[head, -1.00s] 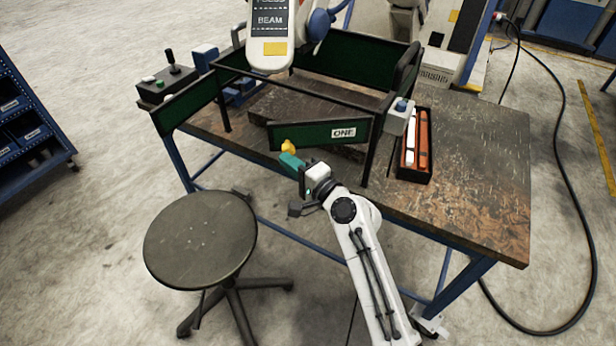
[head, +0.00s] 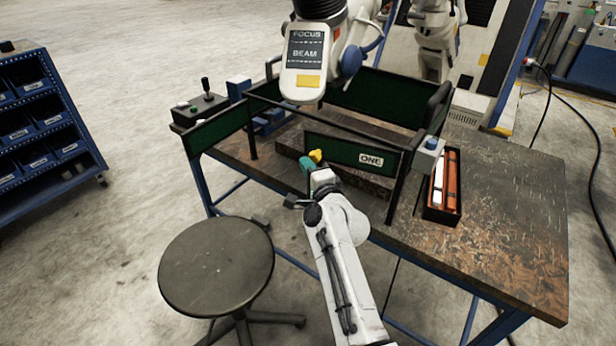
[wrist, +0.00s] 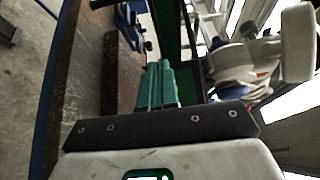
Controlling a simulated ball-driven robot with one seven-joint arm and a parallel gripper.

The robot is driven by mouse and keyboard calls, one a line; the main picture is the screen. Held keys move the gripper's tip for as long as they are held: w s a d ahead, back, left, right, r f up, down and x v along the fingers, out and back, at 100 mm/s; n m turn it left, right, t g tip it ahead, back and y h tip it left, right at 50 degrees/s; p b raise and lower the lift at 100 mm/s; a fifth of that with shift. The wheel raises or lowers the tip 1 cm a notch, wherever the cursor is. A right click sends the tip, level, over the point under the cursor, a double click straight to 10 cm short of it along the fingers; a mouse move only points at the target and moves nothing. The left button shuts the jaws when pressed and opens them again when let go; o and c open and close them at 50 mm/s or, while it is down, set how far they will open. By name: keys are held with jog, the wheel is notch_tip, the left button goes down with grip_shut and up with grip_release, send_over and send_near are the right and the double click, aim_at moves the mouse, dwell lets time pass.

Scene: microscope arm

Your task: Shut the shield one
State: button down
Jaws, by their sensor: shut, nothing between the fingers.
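Shield one is a dark green panel with a white ONE label (head: 345,151), hung at the right front post of the frame over the bench. It runs left from that post, at a slight angle to the front rail above it. A yellow knob (head: 316,156) shows at its lower left end. My gripper (head: 306,163) has teal fingers, shut and empty. They are at the shield's left end, beside the knob; whether they touch is unclear. In the wrist view the teal fingers (wrist: 158,86) lie together against a dark green panel.
Another green panel (head: 216,128) stands out to the left of the frame. The microscope head (head: 305,65) hangs above. A tray with white and orange bars (head: 443,185) sits right of the frame. A round stool (head: 217,265) stands in front, left of my arm.

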aim_at(311, 159)
jog(key=shift+w+d+f+b, duration=0.1)
jog(key=shift+w+d+b, duration=0.1)
jog(key=shift+w+b, duration=0.65)
jog(key=shift+w+d+f+b, duration=0.1)
jog(key=shift+w+d+b, duration=0.1)
jog(key=shift+w+b, duration=0.65)
jog(key=shift+w+d+r+b, duration=0.2)
jog(key=shift+w+b, duration=0.1)
jog(key=shift+w, duration=0.5)
